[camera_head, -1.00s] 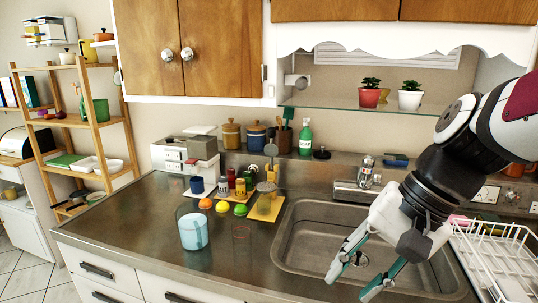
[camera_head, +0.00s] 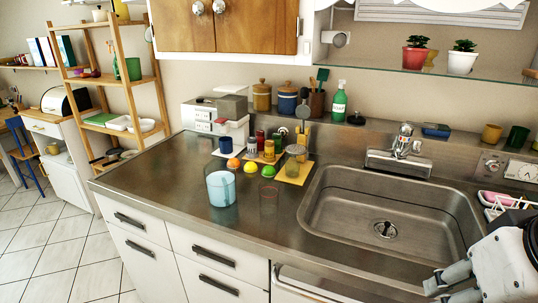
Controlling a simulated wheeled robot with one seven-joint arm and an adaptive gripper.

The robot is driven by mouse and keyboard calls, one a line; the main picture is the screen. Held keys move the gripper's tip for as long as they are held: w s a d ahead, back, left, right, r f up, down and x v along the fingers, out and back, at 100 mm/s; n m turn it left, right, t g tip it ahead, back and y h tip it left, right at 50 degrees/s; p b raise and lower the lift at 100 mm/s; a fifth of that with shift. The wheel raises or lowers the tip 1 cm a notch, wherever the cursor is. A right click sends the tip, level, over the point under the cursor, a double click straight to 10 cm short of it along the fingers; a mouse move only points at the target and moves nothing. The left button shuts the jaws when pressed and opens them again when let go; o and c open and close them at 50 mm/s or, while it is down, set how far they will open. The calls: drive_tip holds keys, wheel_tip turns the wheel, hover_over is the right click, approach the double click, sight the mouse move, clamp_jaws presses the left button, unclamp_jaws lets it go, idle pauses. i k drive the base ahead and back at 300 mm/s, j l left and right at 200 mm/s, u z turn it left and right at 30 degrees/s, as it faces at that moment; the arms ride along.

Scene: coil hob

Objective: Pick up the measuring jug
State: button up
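A clear, pale-blue vessel (camera_head: 221,188) stands upright on the steel counter, left of the sink; it looks like the measuring jug, though no handle or markings can be made out. My gripper (camera_head: 440,290) is at the bottom right corner, partly cut off by the frame edge. It is far to the right of the vessel, near the front right of the sink, and not touching it. I see no object in it, but how far its fingers are apart is unclear.
A faint clear glass (camera_head: 269,200) stands just right of the vessel. Behind are an orange ball (camera_head: 233,163), a yellow ball, a green ball, a blue mug (camera_head: 225,145) and several jars. The sink (camera_head: 390,210) lies to the right. The counter's front left is bare.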

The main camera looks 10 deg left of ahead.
sight(223, 187)
drive_tip(key=i+j, duration=0.15)
drive_tip(key=j, duration=0.25)
drive_tip(key=i+j, duration=0.1)
drive_tip(key=j, duration=0.3)
drive_tip(key=i+j, duration=0.15)
drive_tip(key=j, duration=0.25)
drive_tip(key=i+j, duration=0.15)
drive_tip(key=j, duration=0.25)
drive_tip(key=i+j, duration=0.1)
drive_tip(key=j, duration=0.3)
drive_tip(key=u, duration=0.05)
